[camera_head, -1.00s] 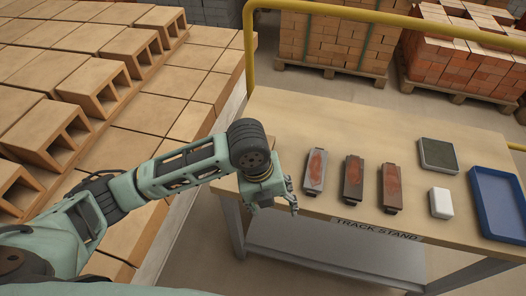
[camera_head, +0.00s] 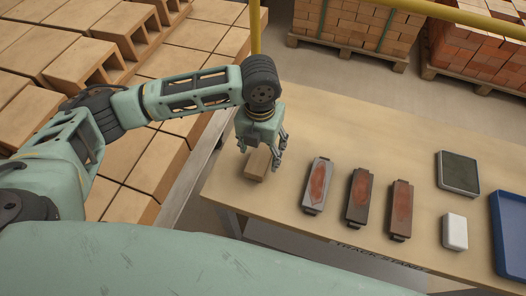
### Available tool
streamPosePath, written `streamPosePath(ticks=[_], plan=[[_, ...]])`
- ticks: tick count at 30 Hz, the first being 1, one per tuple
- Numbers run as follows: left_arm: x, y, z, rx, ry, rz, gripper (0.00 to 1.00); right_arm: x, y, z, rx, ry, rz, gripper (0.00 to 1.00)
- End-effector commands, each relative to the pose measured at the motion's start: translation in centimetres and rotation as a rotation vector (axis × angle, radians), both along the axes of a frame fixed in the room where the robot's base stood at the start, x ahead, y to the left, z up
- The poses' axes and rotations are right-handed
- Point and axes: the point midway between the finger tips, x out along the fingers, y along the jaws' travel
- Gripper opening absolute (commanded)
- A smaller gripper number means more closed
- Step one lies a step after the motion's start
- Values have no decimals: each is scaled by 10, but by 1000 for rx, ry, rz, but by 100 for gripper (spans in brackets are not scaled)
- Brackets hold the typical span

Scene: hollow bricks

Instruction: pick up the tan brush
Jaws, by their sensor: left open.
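A small tan block (camera_head: 256,164), which looks like the tan brush, lies on the wooden table top near its left end. Its far part is hidden behind my left gripper (camera_head: 261,155). My left gripper points down over the block, open, with one finger at its left and the other at its right. I cannot tell whether the fingers touch it. My right gripper is not in view.
On the table (camera_head: 290,225) to the right lie a grey (camera_head: 318,186), a dark (camera_head: 358,196) and a brown (camera_head: 401,208) tool with reddish faces. Beyond are a dark-topped pad (camera_head: 458,173), a white block (camera_head: 455,231) and a blue tray (camera_head: 509,225). A yellow rail (camera_head: 470,16) runs behind.

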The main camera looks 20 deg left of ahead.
Motion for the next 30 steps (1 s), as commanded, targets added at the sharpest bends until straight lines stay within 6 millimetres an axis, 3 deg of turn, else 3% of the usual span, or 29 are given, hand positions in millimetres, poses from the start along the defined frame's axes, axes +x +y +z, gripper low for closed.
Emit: streamPosePath(ticks=[6,9,15,22,30], plan=[[3,1,-24,0,3,1,64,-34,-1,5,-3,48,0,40],[7,3,-40,1,4,2,64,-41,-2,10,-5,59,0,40],[8,2,-62,0,0,0,64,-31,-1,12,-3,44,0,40],[8,2,-64,0,-2,-1,64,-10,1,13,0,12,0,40],[8,3,-64,0,-2,0,41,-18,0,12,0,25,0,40]])
